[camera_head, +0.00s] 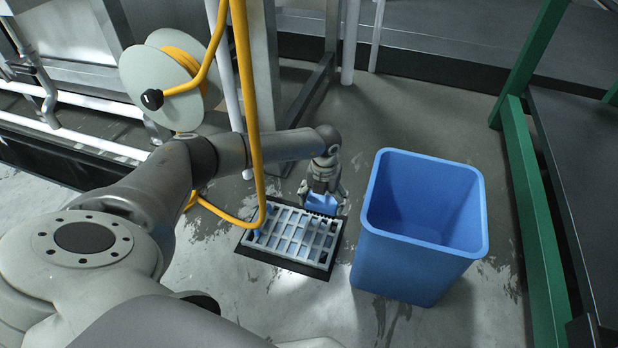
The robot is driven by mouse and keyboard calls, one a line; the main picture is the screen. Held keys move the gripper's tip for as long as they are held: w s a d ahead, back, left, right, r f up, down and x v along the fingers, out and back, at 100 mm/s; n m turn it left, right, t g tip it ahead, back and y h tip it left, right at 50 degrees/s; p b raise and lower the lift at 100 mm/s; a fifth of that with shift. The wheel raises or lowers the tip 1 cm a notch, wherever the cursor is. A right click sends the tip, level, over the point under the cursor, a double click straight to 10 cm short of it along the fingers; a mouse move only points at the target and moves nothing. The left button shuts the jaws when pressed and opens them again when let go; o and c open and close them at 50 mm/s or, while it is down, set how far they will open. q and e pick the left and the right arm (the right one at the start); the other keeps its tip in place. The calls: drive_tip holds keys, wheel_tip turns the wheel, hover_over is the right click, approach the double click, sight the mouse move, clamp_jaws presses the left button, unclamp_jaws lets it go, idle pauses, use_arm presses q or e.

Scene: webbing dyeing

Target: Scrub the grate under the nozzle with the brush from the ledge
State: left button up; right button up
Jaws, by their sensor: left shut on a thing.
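The grate (296,243) is a pale grid set in a dark-edged drain in the floor, with blue showing through its slots. The blue brush (321,203) has dark bristles facing down and is over the grate's far right corner. I cannot tell whether the bristles touch the grate. My left gripper (322,193) is shut on the brush from above. A small blue nozzle (263,221) appears at the end of the yellow hose (249,110), over the left part of the grate. My right gripper is out of view, and the ledge cannot be made out.
A blue bin (391,262) stands close to the right of the grate. A hose reel (165,82) is at upper left, with the hose looping down past my left arm. A green frame (532,200) stands at right. Wet floor in front of the grate is clear.

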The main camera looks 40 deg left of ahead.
use_arm(q)
drive_tip(key=shift+r+p, duration=0.65)
drive_tip(key=shift+r, duration=0.45)
